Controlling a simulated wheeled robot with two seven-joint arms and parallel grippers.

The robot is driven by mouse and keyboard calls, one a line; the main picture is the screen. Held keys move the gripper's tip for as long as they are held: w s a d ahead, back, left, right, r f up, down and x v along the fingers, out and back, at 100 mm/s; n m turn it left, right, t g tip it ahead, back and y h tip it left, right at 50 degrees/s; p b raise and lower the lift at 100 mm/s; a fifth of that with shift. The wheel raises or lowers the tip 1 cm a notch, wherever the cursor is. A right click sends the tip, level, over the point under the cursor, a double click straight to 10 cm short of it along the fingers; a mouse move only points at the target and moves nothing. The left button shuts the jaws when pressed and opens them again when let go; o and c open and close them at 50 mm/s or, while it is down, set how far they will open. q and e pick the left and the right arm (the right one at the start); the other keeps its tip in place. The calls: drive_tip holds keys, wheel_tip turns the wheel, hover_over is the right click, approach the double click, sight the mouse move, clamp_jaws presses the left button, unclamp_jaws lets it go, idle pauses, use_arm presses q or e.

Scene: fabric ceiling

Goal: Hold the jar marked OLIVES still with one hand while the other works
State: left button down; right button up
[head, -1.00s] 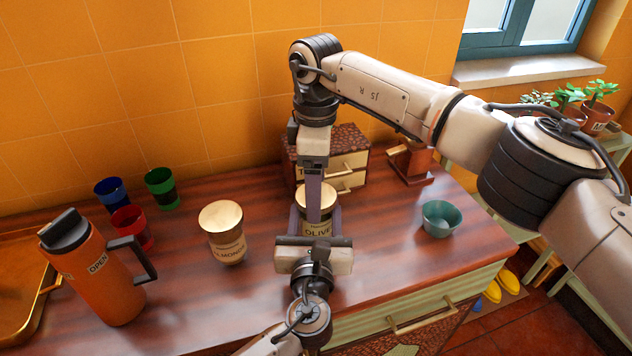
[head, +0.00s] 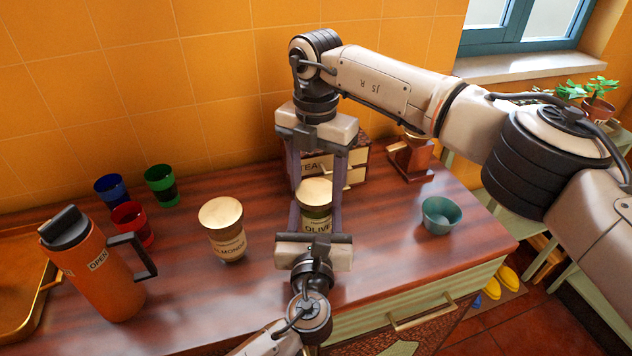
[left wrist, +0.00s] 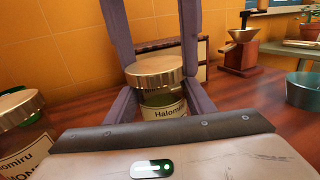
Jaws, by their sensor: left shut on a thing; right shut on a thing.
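The jar marked OLIVES (head: 317,224) stands upright on the wooden counter, with a gold lid (head: 315,190) on top. My left gripper (head: 316,213) reaches in from the front and is shut around the jar's body, one finger on each side. My right gripper (head: 317,186) comes down from above and is shut on the lid, its fingers on opposite sides. The left wrist view shows the jar's label (left wrist: 168,112) and the gold lid (left wrist: 154,71) between the fingers. The left palm hides the jar's lower part in both views.
A jar marked ALMONDS (head: 228,243) stands left of the olives. An orange flask (head: 105,285) and blue, red and green cups are further left. A drawer box marked TEA (head: 358,165) stands behind, a teal bowl (head: 440,215) to the right. Counter between jar and bowl is clear.

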drive_tip(key=n, duration=0.6)
drive_tip(key=shift+n, duration=0.4)
drive_tip(key=n, duration=0.6)
drive_tip(key=shift+r, duration=0.1)
drive_tip(key=n, duration=0.6)
drive_tip(key=shift+n, duration=0.4)
drive_tip(key=n, duration=1)
drive_tip(key=shift+n, duration=0.3)
drive_tip(key=n, duration=1)
drive_tip(key=shift+n, duration=0.4)
drive_tip(key=shift+r, duration=0.15)
